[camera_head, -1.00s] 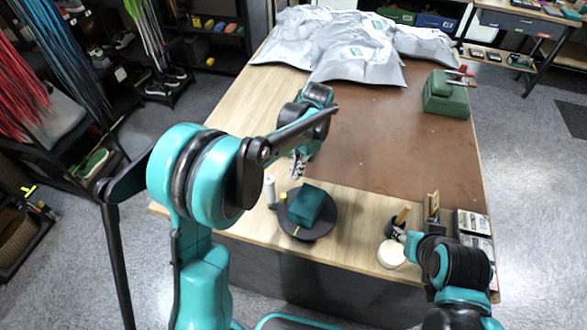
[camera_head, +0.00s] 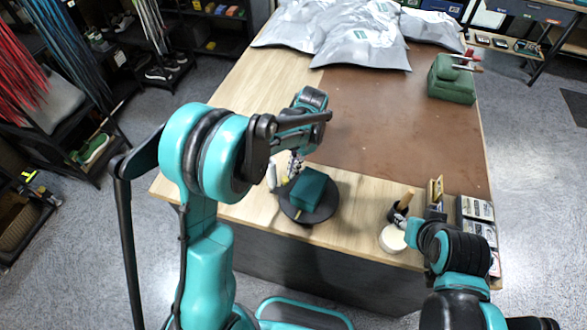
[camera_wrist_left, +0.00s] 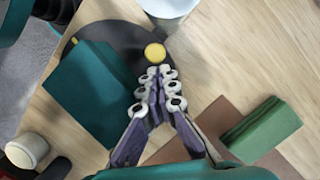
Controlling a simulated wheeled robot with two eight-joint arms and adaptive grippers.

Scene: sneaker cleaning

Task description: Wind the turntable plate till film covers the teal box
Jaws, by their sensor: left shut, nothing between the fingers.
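The teal box (camera_head: 309,187) lies on the dark round turntable plate (camera_head: 325,207), near the front left table edge. The box also shows at the left of the left wrist view (camera_wrist_left: 90,90), with the plate (camera_wrist_left: 118,35) beyond it. I see no film on its visible faces. A yellow-topped peg (camera_wrist_left: 155,52) sits at the plate's edge. My left gripper (camera_head: 295,165) is shut and empty behind the box; in the wrist view its fingertips (camera_wrist_left: 156,75) are close to the peg, contact unclear.
A pale cylinder (camera_head: 272,177) stands left of the plate. Silver bags (camera_head: 360,45) and a green box (camera_head: 451,80) lie farther back. The brown mat (camera_head: 390,120) is mostly clear.

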